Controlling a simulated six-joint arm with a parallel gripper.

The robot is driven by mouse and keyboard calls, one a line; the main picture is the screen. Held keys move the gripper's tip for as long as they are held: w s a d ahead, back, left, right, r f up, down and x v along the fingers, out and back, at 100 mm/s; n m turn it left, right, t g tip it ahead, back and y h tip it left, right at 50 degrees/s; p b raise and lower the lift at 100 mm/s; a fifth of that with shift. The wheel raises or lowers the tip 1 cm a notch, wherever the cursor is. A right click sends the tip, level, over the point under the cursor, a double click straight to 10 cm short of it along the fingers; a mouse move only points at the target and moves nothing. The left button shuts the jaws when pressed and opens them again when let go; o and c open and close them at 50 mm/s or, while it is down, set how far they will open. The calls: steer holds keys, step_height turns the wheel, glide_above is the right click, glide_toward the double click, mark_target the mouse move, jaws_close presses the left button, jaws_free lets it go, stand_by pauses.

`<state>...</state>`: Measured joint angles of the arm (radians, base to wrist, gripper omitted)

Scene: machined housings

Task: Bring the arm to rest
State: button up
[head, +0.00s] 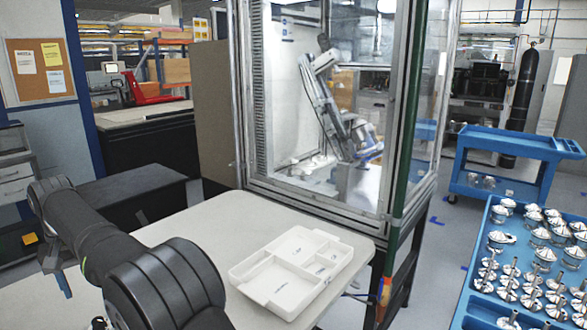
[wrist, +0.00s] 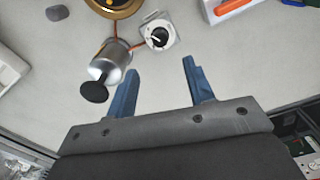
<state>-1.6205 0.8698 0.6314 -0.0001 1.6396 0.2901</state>
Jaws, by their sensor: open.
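My gripper (wrist: 160,65) shows in the wrist view with its two blue fingers spread apart and nothing between them. It is above a pale table surface (wrist: 240,65). A metal cylinder with a black knob (wrist: 107,66) stands just past the left finger, and I cannot tell the gap. A white square part with a black dial (wrist: 158,36) lies beyond the fingertips. In the head view my arm stretches along the left side, and a small blue finger (head: 64,284) hangs below its far end.
A white compartment tray (head: 262,262) lies on the pale table in front of a glazed machine enclosure (head: 400,120). Blue trays of metal housings (head: 545,235) stand at right. The wrist view shows a gold-rimmed round part (wrist: 115,5), a grey lump (wrist: 57,13) and an orange-red tool (wrist: 232,6).

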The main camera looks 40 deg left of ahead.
mark_target(97, 320)
step_height(97, 320, down, 11)
steer(key=shift+f, duration=0.1)
stand_by(0.3)
step_height(97, 320, up, 17)
step_height(97, 320, down, 17)
steer(key=shift+f, duration=0.1)
steer(key=n, duration=0.8)
steer(key=shift+r+n, duration=0.2)
steer(key=shift+n, duration=0.2)
steer(key=n, duration=0.4)
steer(key=shift+n, duration=2.1)
